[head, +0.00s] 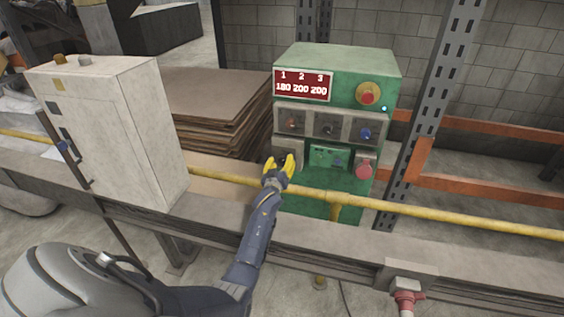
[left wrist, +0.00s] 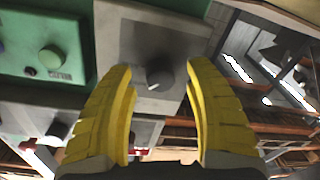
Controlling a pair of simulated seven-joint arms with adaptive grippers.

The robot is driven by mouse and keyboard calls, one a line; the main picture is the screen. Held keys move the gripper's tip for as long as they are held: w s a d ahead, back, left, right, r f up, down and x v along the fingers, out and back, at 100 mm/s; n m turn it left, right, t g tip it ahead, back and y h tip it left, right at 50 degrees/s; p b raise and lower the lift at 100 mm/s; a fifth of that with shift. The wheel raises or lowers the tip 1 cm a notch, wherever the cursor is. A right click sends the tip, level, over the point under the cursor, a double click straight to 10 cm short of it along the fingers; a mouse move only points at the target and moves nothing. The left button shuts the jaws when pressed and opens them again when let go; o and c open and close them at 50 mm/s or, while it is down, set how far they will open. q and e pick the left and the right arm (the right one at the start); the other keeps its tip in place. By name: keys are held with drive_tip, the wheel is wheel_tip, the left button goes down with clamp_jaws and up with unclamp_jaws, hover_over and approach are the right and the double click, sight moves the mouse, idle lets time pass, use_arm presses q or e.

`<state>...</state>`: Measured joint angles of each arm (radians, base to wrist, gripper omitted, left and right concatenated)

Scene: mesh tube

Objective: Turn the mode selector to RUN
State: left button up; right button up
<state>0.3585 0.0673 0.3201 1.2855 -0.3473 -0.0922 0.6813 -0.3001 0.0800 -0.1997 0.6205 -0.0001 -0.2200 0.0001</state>
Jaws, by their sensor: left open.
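The green control cabinet (head: 340,60) stands behind the yellow rail. My left gripper (head: 281,160), with yellow fingers, is at the lower left panel of its front. In the left wrist view a round grey knob (left wrist: 160,76) with a white pointer mark sits on a grey plate (left wrist: 135,30), likely the mode selector. The open yellow fingers stand on either side of the knob, with gaps showing; I see no contact. The pointer slants toward the lower left of that view. No RUN marking is readable. My right gripper is not in view.
The cabinet has a red display (head: 303,85), a red button on yellow (head: 369,93), a row of three knobs (head: 330,126) and a red button (head: 364,166). A yellow rail (head: 420,212) crosses in front. A white cabinet (head: 115,130) stands left.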

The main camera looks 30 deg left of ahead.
use_arm(q)
drive_tip(key=shift+w+a, duration=0.15)
drive_tip(key=shift+w, duration=0.25)
drive_tip(key=shift+c, duration=0.5)
clamp_jaws()
